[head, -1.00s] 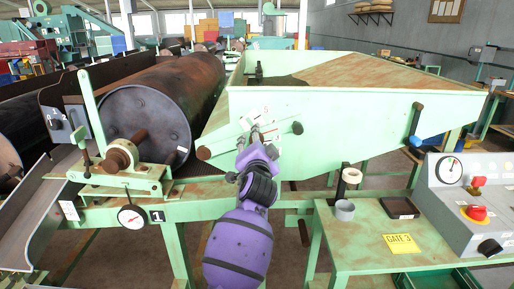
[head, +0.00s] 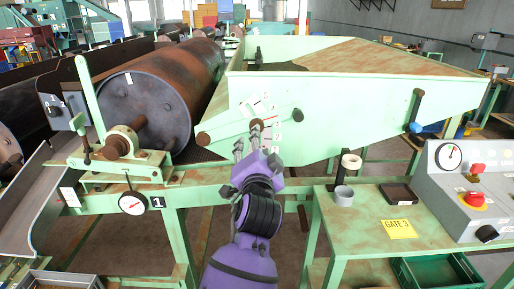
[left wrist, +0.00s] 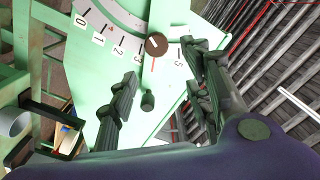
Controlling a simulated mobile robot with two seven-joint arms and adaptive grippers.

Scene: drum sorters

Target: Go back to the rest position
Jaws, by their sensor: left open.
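My left gripper (head: 247,141) is at the end of the purple arm, open and empty, in front of the pale green hopper (head: 330,115). Its fingers stand apart on both sides of the left wrist view (left wrist: 162,70). I cannot tell whether the fingers touch the bar. My right gripper is not in view.
A rusty drum (head: 150,110) lies on a green frame with a round dial (head: 132,202) at left.

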